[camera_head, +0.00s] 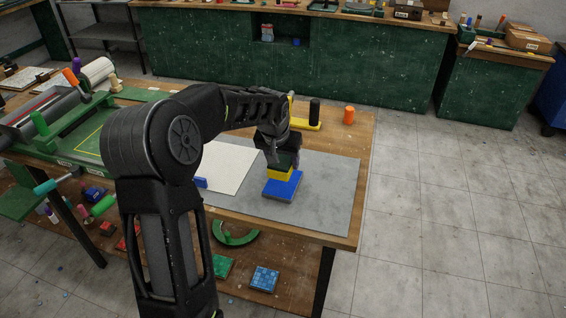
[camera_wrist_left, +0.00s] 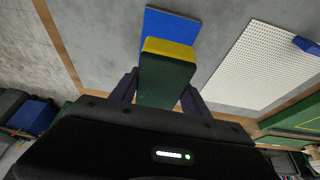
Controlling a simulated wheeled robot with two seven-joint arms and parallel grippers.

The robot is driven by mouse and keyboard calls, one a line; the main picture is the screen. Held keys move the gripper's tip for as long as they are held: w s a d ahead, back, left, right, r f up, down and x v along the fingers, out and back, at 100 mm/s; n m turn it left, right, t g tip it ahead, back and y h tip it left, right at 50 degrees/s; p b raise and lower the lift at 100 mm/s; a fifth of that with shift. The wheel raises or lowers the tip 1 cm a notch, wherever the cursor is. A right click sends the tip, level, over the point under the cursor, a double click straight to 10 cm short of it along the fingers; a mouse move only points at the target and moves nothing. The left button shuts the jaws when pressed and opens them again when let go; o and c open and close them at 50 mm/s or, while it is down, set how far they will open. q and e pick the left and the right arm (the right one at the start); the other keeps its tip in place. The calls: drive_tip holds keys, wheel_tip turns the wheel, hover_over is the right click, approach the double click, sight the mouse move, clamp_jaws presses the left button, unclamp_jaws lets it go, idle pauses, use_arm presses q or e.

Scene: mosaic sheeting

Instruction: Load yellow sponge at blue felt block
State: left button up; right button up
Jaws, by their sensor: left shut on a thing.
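The yellow sponge (camera_head: 280,174) has a dark green face and a yellow body; it also shows in the left wrist view (camera_wrist_left: 168,48), between the fingers. My left gripper (camera_head: 281,161) is shut on it from above. The blue felt block (camera_head: 283,187) lies flat on the grey mat, directly beyond and below the sponge; it also shows in the left wrist view (camera_wrist_left: 170,25). The sponge overlaps the block in both views; I cannot tell whether they touch. My right gripper is not in view.
The grey mat (camera_head: 330,190) has free room right of the block. A white perforated sheet (camera_head: 228,168) lies to the left. A black peg (camera_head: 314,111) on a yellow base and an orange cylinder (camera_head: 349,115) stand behind. The table's right edge is close.

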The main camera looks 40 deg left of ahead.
use_arm(q)
drive_tip(key=shift+r+p, duration=0.35)
drive_tip(key=shift+r, duration=0.55)
